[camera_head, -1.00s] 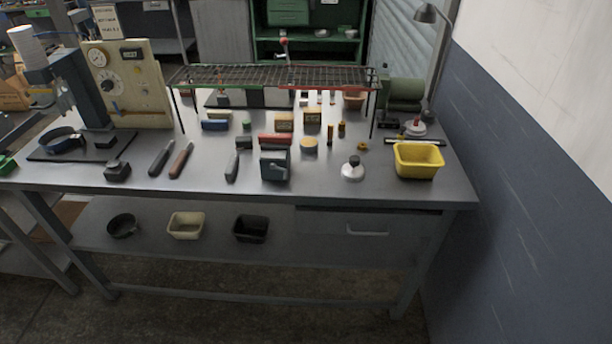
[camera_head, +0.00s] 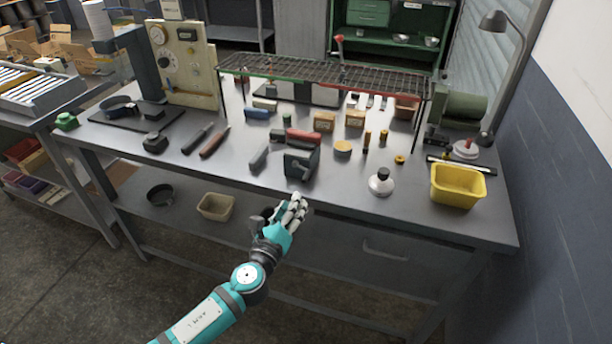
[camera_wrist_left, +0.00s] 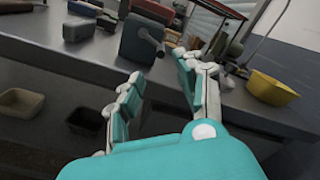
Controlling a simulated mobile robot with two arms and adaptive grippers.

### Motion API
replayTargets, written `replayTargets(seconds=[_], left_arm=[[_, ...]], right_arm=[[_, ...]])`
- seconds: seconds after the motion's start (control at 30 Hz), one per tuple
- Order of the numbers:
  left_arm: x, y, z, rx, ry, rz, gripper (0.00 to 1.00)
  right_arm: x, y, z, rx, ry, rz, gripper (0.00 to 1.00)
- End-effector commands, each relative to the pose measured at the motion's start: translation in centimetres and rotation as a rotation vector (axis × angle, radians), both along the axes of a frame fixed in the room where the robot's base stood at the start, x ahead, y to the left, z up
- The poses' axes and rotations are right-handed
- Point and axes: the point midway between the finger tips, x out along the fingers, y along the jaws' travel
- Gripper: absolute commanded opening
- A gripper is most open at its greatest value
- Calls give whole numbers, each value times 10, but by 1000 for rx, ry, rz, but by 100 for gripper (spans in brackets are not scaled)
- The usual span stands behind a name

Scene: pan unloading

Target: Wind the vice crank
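The vice (camera_head: 300,163) is a small dark grey-green block near the front edge of the bench, left of a white round-based item. My left gripper (camera_head: 296,206), a teal hand with pale fingers, is in front of the bench edge, just below the vice in the picture. In the left wrist view its fingers (camera_wrist_left: 160,70) are spread apart with nothing between them, short of the crank. My right gripper is not in view.
A wire rack (camera_head: 330,75) stands over several small items behind the vice. A white round-based item (camera_head: 381,182) and a yellow bin (camera_head: 458,186) are to the right. A beige bin (camera_head: 216,207) sits on the lower shelf.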

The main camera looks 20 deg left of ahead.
Motion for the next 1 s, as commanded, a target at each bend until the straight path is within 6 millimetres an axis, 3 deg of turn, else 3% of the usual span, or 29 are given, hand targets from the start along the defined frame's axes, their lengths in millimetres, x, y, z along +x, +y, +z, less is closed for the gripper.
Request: replayTargets(seconds=[0.3,0.5,0.7,0.97,1.0], left_arm=[[71,-2,0,-3,0,1,37],[100,-3,-1,-3,-1,1,37],[112,-4,-1,-4,2,0,37],[113,-4,-1,-4,2,0,37],[113,-4,-1,-4,2,0,32]], right_arm=[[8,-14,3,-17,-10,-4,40],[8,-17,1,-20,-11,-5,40],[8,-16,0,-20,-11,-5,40],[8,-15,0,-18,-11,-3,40],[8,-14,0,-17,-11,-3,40]])
